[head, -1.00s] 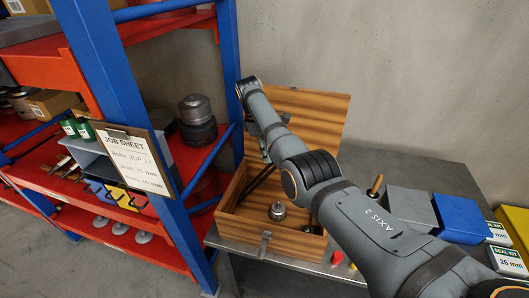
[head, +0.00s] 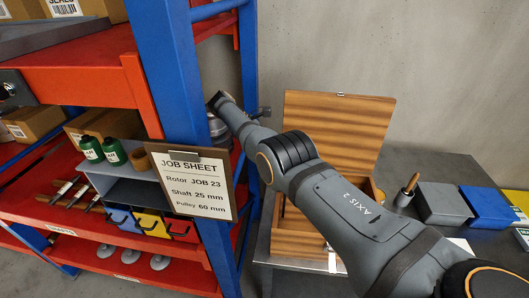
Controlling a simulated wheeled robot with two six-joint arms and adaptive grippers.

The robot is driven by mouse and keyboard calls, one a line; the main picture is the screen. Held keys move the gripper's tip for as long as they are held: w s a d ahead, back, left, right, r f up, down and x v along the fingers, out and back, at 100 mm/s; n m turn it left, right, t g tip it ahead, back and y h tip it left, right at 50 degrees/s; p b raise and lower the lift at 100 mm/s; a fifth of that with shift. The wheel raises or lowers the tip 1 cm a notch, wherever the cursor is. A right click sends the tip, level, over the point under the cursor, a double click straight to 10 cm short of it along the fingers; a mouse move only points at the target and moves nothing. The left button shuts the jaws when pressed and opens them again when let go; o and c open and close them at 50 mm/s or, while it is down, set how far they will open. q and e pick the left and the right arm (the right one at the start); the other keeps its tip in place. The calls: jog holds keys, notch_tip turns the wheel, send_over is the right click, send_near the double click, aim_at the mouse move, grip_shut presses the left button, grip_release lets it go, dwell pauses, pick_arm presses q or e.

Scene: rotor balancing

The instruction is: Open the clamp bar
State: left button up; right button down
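No clamp bar can be made out in the head view. My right arm comes in from the lower right and reaches across the wooden box to the blue rack post. Only a small part of what seems to be my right gripper (head: 264,113) shows beside the wrist, and its fingers cannot be made out. A grey metal rotor or pulley part (head: 217,127) is partly hidden behind the post and the wrist. My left gripper is not in view.
An open wooden box (head: 335,122) stands on the grey table (head: 455,172), partly behind my arm. Grey (head: 443,203) and blue (head: 488,207) boxes stand to its right. A job sheet (head: 192,183) hangs at the red shelving (head: 60,205). The blue post (head: 187,100) stands close to my wrist.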

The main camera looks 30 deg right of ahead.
jog(key=shift+a+f, duration=0.2)
jog(key=shift+d, duration=0.15)
jog(key=c, duration=1.2)
grip_release()
jog(key=shift+o, duration=0.9)
jog(key=shift+r, duration=0.2)
jog(key=shift+w, duration=0.1)
